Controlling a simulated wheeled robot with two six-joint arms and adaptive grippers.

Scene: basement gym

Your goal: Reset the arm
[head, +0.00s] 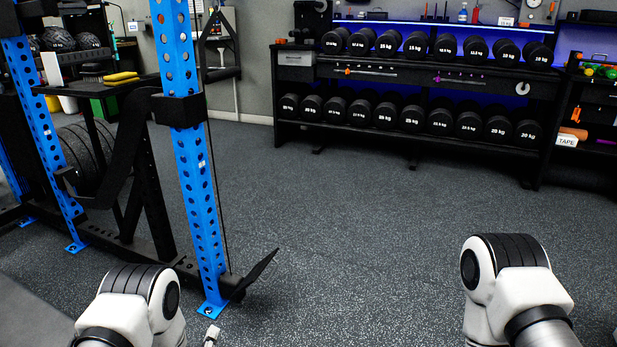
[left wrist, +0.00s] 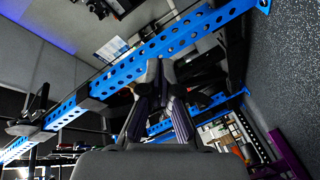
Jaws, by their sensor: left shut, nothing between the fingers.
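My left gripper (left wrist: 160,72) shows in the left wrist view, with its two dark fingers together at the tips and nothing held between them. In the head view only a small pale part of my left gripper (head: 211,335) shows at the bottom edge, to the right of my left arm's white joint. The blue rack upright stands close behind it in that view. My right arm's white joint shows at the lower right of the head view, but its gripper is out of view.
A blue perforated rack upright (head: 190,150) with a black strap stands at left. A dumbbell rack (head: 430,71) holding several black dumbbells stands along the back wall. A shelf (head: 590,105) is at far right. The grey speckled floor (head: 350,230) in the middle is clear.

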